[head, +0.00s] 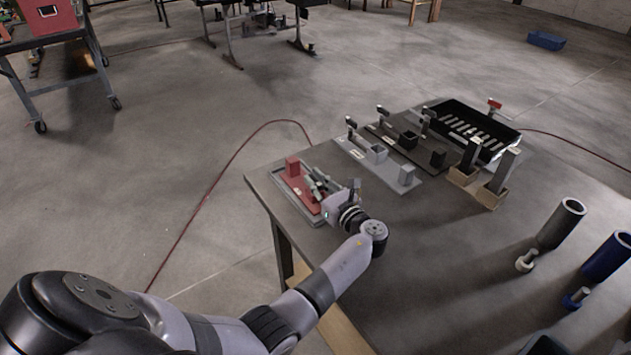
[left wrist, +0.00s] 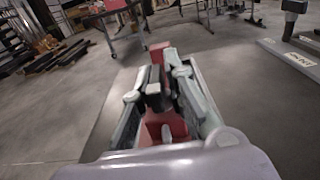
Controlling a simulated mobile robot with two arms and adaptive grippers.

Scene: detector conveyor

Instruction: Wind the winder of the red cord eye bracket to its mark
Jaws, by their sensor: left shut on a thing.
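The red cord eye bracket (head: 296,181) lies at the left corner of the table, with a red block (head: 292,166) standing at its far end. My left gripper (head: 315,180) is low over the bracket and hides much of it. In the left wrist view, my left gripper (left wrist: 163,75) is shut on a dark upright piece, which looks like the winder (left wrist: 154,92). The red base (left wrist: 168,125) shows below and between the fingers. The mark cannot be made out. My right gripper is not in view.
A grey bracket (head: 378,167) and a dark bracket (head: 408,150) lie to the right. A dark cylinder (head: 560,226) and a blue one (head: 608,256) stand near the right. The table's middle is clear.

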